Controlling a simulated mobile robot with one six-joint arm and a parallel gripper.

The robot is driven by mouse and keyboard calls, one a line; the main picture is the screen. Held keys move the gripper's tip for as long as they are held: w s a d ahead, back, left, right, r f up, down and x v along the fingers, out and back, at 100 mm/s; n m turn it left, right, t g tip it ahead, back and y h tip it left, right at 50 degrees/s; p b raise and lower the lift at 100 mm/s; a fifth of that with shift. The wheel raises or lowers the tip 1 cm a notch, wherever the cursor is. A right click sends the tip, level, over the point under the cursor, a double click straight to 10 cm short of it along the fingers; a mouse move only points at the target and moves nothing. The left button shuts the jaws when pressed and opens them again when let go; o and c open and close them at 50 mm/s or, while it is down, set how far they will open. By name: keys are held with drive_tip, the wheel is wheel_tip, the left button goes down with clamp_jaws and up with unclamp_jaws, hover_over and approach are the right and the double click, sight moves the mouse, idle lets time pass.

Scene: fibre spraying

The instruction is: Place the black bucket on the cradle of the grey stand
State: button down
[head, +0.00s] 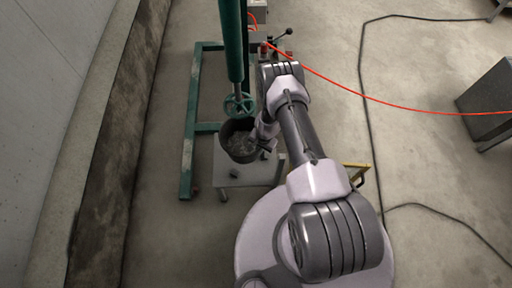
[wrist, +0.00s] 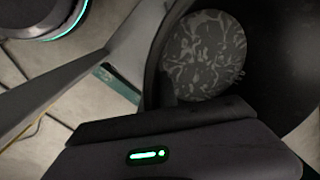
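The black bucket (head: 227,132) is upright over the grey stand (head: 262,176) in the head view, with mottled grey material inside. I cannot tell whether it rests on the cradle, which is mostly hidden by the bucket. My gripper (head: 262,135) is at the bucket's right side, by its rim. In the wrist view, the dark bucket wall (wrist: 268,55) and the speckled grey contents (wrist: 205,55) fill the upper right, close against my gripper's body. The fingertips are not clearly seen, so their grip on the rim cannot be made out.
A green mixer column (head: 232,45) with a round stirring wheel (head: 239,105) hangs just above the bucket. Its green floor frame (head: 188,150) stands left. A red cable (head: 350,92) and black cables cross the floor at right. A grey box (head: 488,100) stands far right.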

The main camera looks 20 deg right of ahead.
wheel_tip(320, 180, down, 10)
drive_tip(key=b, duration=0.6)
drive_tip(key=shift+w+f, duration=0.15)
drive_tip(key=c, duration=2)
unclamp_jaws()
drive_tip(key=o, duration=0.4)
drive_tip(key=shift+c, duration=0.2)
wheel_tip(320, 180, up, 12)
drive_tip(key=s+d+p, duration=0.1)
drive_tip(key=p, duration=1)
drive_tip(key=shift+s, duration=0.15)
